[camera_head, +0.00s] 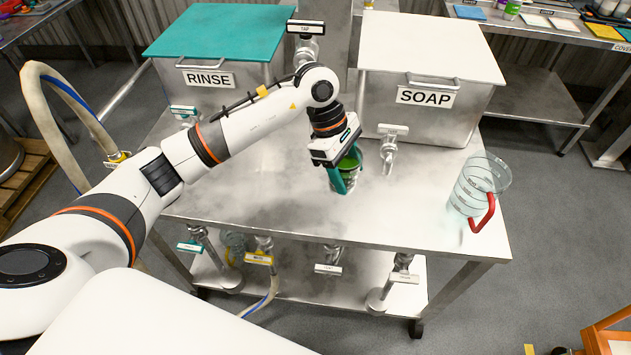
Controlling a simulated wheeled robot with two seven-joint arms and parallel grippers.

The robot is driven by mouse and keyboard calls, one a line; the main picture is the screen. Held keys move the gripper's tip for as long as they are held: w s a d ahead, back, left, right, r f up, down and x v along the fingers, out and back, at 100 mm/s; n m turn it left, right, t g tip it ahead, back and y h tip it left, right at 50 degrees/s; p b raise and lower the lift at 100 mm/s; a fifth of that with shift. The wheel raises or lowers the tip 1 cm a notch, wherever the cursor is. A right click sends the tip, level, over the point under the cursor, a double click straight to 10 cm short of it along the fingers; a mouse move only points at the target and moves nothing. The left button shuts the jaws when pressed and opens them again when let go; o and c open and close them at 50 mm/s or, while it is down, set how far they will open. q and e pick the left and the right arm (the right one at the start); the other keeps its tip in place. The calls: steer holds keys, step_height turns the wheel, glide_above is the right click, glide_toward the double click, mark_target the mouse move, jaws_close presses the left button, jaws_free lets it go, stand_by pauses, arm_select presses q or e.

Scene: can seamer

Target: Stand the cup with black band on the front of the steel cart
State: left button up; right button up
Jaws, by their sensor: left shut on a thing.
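My left gripper (345,178) reaches down over the middle of the steel cart (290,205), with its teal fingers closed around a small cup (355,181). The cup looks clear, with green inside. The gripper hides much of it, and I cannot make out a black band. The cup looks upright; I cannot tell whether its base touches the cart top. The front of the cart top, nearest me, is bare. My right gripper is not in view.
A RINSE tank (225,85) with a teal lid and a SOAP tank (420,105) with a white lid stand at the back, with taps in front. A clear jug (474,188) with a red handle stands at the right edge. Labelled valves (258,257) hang below the front edge.

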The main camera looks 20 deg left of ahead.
arm_select(q)
step_height(320, 180, down, 5)
steer(key=shift+s+f+p, duration=0.1)
steer(key=shift+p, duration=0.35)
step_height(320, 180, down, 4)
steer(key=shift+f+p, duration=0.1)
steer(key=shift+p, duration=0.25)
steer(key=shift+f, duration=0.1)
steer(key=o, duration=1.2)
steer(key=shift+a+r, duration=0.1)
steer(key=shift+r, duration=0.15)
steer(key=b+v, duration=0.1)
steer(key=v, duration=1)
steer(key=shift+r+b, duration=0.4)
